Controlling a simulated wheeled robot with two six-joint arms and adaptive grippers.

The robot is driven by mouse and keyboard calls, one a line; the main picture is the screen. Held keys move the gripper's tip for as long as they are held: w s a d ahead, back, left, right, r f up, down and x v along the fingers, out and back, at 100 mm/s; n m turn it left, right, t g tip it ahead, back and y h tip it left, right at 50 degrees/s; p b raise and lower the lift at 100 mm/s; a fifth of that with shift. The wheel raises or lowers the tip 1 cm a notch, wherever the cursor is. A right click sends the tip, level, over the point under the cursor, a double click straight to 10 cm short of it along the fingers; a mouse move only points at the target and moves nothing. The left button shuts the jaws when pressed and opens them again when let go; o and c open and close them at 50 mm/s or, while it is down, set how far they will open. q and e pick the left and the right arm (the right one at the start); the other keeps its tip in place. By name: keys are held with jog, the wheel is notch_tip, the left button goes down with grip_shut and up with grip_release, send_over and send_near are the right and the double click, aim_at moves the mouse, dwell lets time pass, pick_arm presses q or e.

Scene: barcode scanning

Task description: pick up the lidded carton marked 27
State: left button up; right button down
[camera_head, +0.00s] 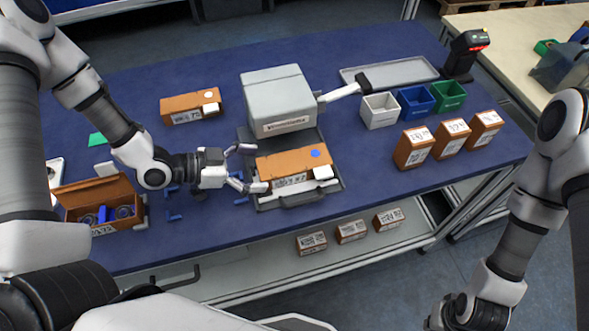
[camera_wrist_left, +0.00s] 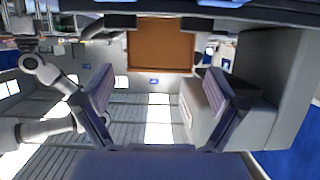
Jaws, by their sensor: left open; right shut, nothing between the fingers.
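A closed brown carton (camera_head: 290,163) with a blue dot and a white label lies on the grey tray of the press-like machine. Another closed brown carton (camera_head: 190,104) lies on the blue table at the back left. The printed numbers are too small for me to tell which is 27. My left gripper (camera_head: 247,168) is open at the left end of the carton on the tray, its fingers to either side of that end. In the left wrist view a brown carton (camera_wrist_left: 160,52) shows beyond the spread fingers. My right gripper (camera_head: 462,314) is shut and empty, low at the right, off the table.
The grey machine (camera_head: 277,98) stands right behind the tray (camera_head: 325,190). An open carton (camera_head: 127,189) with parts is at left. White, blue and green bins (camera_head: 416,101), small cartons (camera_head: 450,137) and a scanner (camera_head: 464,55) are at right. Small blue parts (camera_head: 174,215) lie near my left gripper.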

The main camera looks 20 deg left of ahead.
aim_at(292, 161)
pick_arm(q)
jog(key=w+d, duration=0.1)
jog(key=d, duration=0.1)
jog(key=w+d, duration=0.1)
jog(key=d, duration=0.1)
jog(key=w+d+p, duration=0.1)
jog(key=d, duration=0.1)
jog(key=shift+w, duration=0.4)
jog(key=shift+w+d+f, duration=0.2)
jog(key=shift+w+d, duration=0.05)
jog(key=shift+d, duration=0.05)
jog(key=shift+a, duration=0.2)
jog(key=shift+c, duration=1.3)
jog(key=shift+s, duration=0.1)
jog(key=c, duration=1.1)
